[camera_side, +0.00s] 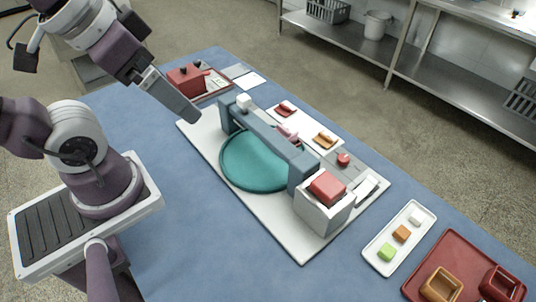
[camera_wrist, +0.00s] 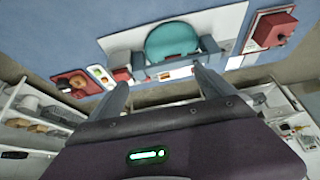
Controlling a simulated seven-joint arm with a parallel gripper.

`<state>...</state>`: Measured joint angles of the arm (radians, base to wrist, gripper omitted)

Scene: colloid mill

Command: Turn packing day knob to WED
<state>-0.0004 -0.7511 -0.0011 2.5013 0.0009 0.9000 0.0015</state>
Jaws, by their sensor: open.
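No label reading WED is legible, so I cannot tell for sure which part is the packing day knob. A red box with small black knobs (camera_side: 186,80) stands on a tray at the far left end of the table. A red box also shows at the right in the wrist view (camera_wrist: 274,28). A small round red knob (camera_side: 343,158) sits on a grey panel of the mill's white base. My gripper (camera_side: 190,115) is in the air just right of and nearer than the red box, touching nothing. Its two fingers are spread and empty in the wrist view (camera_wrist: 158,85).
The mill has a teal round plate (camera_side: 250,160), a blue-grey beam (camera_side: 265,130) and a white block with a red top (camera_side: 327,188). A white tray of small blocks (camera_side: 386,268) and a red tray (camera_side: 455,245) stand at the near right. Blue table is clear at left.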

